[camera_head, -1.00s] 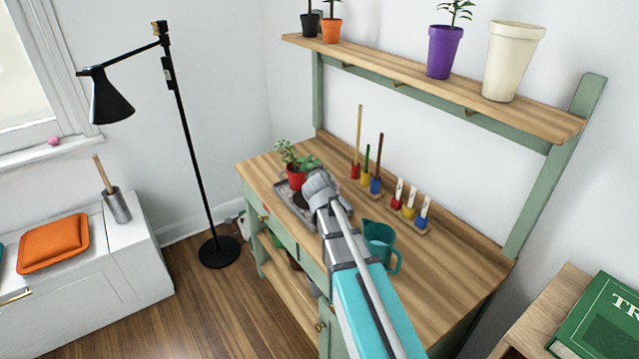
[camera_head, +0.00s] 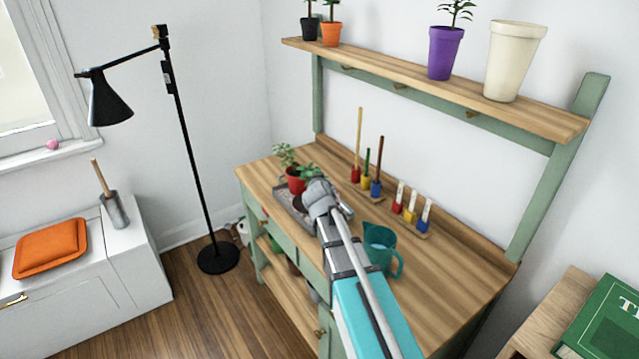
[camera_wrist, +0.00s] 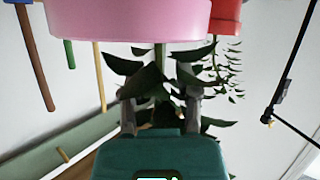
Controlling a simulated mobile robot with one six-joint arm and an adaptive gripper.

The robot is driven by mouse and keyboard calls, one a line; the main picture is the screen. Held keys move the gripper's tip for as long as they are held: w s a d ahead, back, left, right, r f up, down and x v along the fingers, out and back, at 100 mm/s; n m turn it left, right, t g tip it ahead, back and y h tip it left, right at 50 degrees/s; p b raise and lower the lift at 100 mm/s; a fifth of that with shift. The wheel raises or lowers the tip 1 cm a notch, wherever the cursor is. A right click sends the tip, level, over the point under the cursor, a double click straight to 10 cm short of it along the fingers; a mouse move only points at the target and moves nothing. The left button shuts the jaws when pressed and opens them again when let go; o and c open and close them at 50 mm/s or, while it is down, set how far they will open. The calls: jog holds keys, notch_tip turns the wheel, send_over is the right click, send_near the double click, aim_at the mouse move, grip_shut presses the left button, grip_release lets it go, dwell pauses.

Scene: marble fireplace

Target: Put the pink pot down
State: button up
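The pink pot (camera_wrist: 130,20) shows large at the top of the wrist view, which looks upside down, with its leafy green plant (camera_wrist: 150,80) hanging down in the picture. My gripper (camera_wrist: 170,82) reaches into the foliage, one finger on each side of the stem. It appears shut on the potted plant, but leaves cover the fingertips and the exact contact. In the head view my gripper end (camera_head: 321,197) is over the bench beside the grey tray (camera_head: 285,203). The pink pot is hidden there behind my arm.
A red pot (camera_head: 296,186) with a plant stands at the tray. Brushes in coloured holders (camera_head: 366,184) and a teal pitcher (camera_head: 380,245) stand on the wooden bench (camera_head: 450,275). The bench's front right is clear. The shelf above holds pots, including a purple one (camera_head: 444,52).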

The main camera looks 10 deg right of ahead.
jog(key=shift+r, duration=0.1)
dwell(0.3)
jog(key=shift+s+r, duration=0.1)
jog(key=shift+s, duration=0.1)
jog(key=p+v, duration=0.4)
jog(key=v, duration=0.7)
jog(key=shift+s+p, duration=0.3)
jog(key=shift+p, duration=0.1)
jog(key=shift+a, duration=0.1)
jog(key=s+f+g+y, duration=0.1)
jog(key=s+f+g, duration=0.4)
jog(key=s, duration=0.4)
jog(key=s+f+n+g+y, duration=0.1)
jog(key=s+f+g+y, duration=0.1)
jog(key=s+f+g, duration=0.4)
jog(key=s+g, duration=0.2)
jog(key=s, duration=0.1)
jog(key=shift+s, duration=0.35)
